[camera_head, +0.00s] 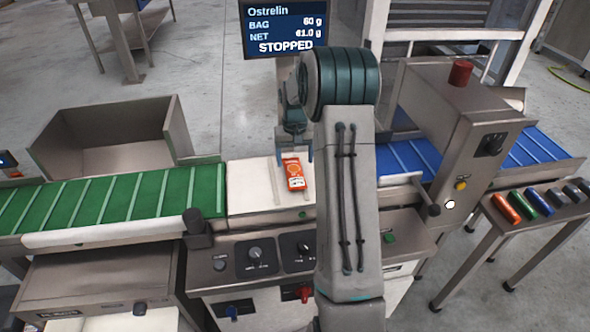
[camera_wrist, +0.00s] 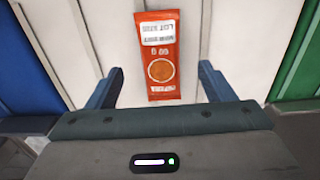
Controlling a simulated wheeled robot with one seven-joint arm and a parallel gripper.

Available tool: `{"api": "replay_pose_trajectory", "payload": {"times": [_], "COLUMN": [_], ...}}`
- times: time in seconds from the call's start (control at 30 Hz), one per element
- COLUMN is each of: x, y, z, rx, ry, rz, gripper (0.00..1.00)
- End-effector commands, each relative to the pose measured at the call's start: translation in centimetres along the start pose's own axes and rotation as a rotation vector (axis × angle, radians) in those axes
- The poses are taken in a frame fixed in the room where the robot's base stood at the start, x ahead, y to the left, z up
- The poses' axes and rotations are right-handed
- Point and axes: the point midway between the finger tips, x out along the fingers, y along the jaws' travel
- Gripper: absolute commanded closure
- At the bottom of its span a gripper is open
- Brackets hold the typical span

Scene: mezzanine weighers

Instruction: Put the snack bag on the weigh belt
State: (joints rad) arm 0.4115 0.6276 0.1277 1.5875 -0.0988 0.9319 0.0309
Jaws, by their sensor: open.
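The snack bag (camera_head: 293,174) is a small orange-red packet with a white label, lying flat on the white weigh belt (camera_head: 243,190) between the green and blue belts. In the wrist view the snack bag (camera_wrist: 159,58) lies label up on the white belt (camera_wrist: 232,40). My gripper (camera_head: 293,150) is just above the belt at the bag's far end in the head view. In the wrist view my gripper (camera_wrist: 158,85) has its two fingers apart, with the bag's near end between them and a gap on each side. Whether the fingertips touch the belt cannot be told.
A green ribbed belt (camera_head: 120,200) runs left, with a steel bin (camera_head: 115,150) behind it. A blue belt (camera_head: 405,160) passes a steel housing (camera_head: 460,125) on the right. A display (camera_head: 285,28) reads STOPPED. A side stand (camera_head: 530,212) holds several coloured items.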

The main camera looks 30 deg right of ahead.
Motion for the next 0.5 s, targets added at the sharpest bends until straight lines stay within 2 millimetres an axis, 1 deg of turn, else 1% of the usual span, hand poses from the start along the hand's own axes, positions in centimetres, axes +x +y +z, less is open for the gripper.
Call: {"api": "replay_pose_trajectory", "payload": {"times": [0.03, 0.1, 0.2, 0.37, 0.47, 0.5], "x": [-1.2, -2.5, -3.9, -5.2, -6.5, -7.2], "y": [0.0, 0.0, 0.0, -0.2, -1.0, -1.5], "z": [-0.1, -0.1, -0.1, 0.1, 1.1, 1.9], "rx": [0.0, -0.001, -0.001, -0.003, -0.016, -0.024], "ry": [0.005, 0.004, 0.003, 0.002, 0.011, 0.018], "rz": [0.001, 0.0, 0.0, 0.0, 0.005, 0.007], "gripper": [0.24, 0.24, 0.24, 0.24, 0.24, 0.24]}}
